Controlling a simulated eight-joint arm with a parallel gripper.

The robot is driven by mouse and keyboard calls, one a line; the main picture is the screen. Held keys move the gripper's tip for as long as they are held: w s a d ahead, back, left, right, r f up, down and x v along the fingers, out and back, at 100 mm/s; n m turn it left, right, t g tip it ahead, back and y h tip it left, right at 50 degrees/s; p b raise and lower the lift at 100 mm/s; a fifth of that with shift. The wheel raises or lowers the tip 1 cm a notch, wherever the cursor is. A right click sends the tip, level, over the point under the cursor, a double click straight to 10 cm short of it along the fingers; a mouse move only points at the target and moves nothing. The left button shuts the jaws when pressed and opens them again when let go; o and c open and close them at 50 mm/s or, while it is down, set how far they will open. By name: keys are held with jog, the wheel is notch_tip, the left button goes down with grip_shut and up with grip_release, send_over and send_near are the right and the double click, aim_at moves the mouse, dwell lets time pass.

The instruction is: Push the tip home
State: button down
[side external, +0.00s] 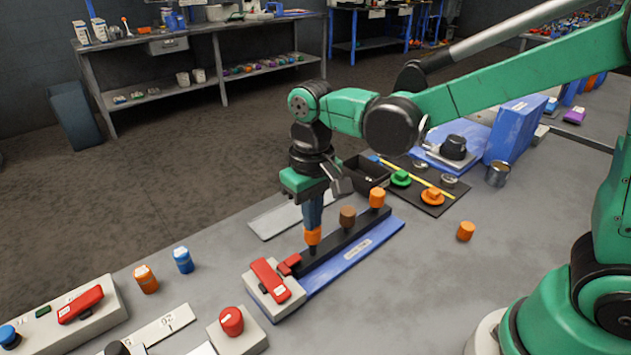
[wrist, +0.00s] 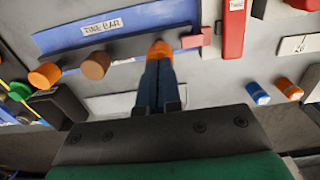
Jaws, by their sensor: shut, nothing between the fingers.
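The black bar (side external: 330,241) lies on a blue labelled base (side external: 355,248) and carries a brown cylinder (side external: 347,217) and an orange cylinder (side external: 377,198). My gripper (side external: 312,227) points straight down over the bar's near end, its blue fingers shut together. An orange piece (side external: 312,238) shows right at the fingertips, above the bar; it also shows in the wrist view (wrist: 160,51). I cannot tell whether it is a separate tip under the fingers or how deep it sits. A small red block (side external: 290,264) is at the bar's end.
A grey block with a red bar (side external: 270,279) stands close beside the bar's near end. A black open box (side external: 367,171) and a dark tray (side external: 437,201) with green and orange parts lie behind. A loose orange cylinder (side external: 466,231) stands right. Table is clear around it.

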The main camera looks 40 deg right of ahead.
jog(key=shift+f, duration=0.65)
jog(key=shift+r, duration=3.55)
jog(key=s+d+f+t, duration=0.1)
jog(key=s+d+t, duration=0.4)
jog(key=d+t, duration=0.2)
jog(key=shift+s+d, duration=0.15)
jog(key=shift+d, duration=0.35)
